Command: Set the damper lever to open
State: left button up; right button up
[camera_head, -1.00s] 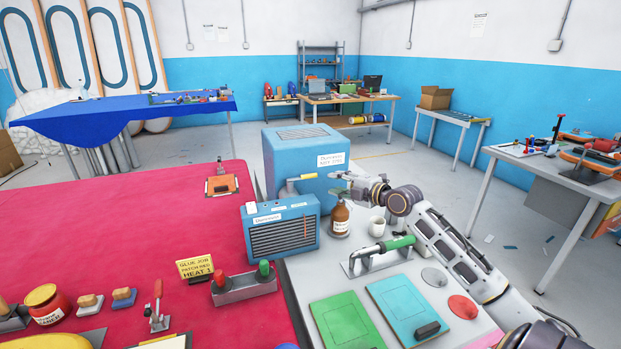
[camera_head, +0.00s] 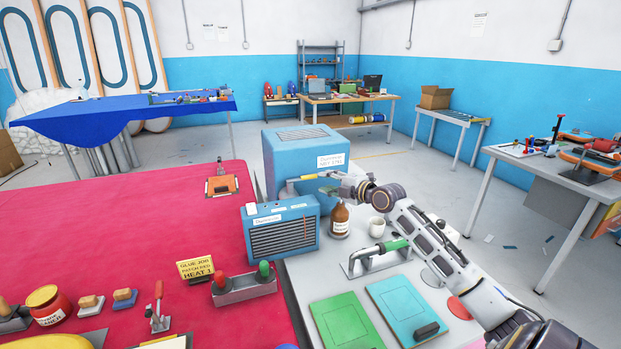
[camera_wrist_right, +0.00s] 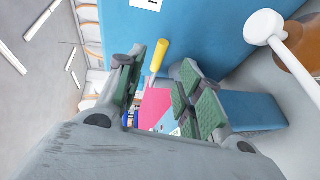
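The damper lever (camera_head: 306,178) has a yellow grip and sits on the front of the large blue box (camera_head: 285,155), roughly level and pointing right. My right gripper (camera_head: 327,179) is at the right end of the lever, in front of the box. In the right wrist view the yellow lever (camera_wrist_right: 159,56) shows in the gap between the two green-padded fingers of the right gripper (camera_wrist_right: 160,88), which stand apart. I cannot tell whether a finger touches it. My left gripper is not in view.
A brown bottle (camera_head: 340,222) stands just below my right gripper, and its white top (camera_wrist_right: 264,27) is close in the wrist view. A smaller blue louvred unit (camera_head: 283,233) stands in front of the box.

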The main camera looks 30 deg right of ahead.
aim_at(312, 178)
jog(key=x, duration=0.3)
jog(key=shift+w, duration=0.3)
jog(key=shift+p+x, duration=0.5)
jog(key=shift+x, duration=1.7)
jog(key=shift+w+a+f, duration=0.15)
jog(key=shift+w, duration=0.35)
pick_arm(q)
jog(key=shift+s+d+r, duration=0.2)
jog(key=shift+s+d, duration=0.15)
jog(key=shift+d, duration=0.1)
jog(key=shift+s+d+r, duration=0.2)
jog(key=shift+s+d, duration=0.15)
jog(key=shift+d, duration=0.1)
pick_arm(e)
jog(key=shift+w, duration=0.1)
jog(key=shift+c, duration=0.4)
grip_shut()
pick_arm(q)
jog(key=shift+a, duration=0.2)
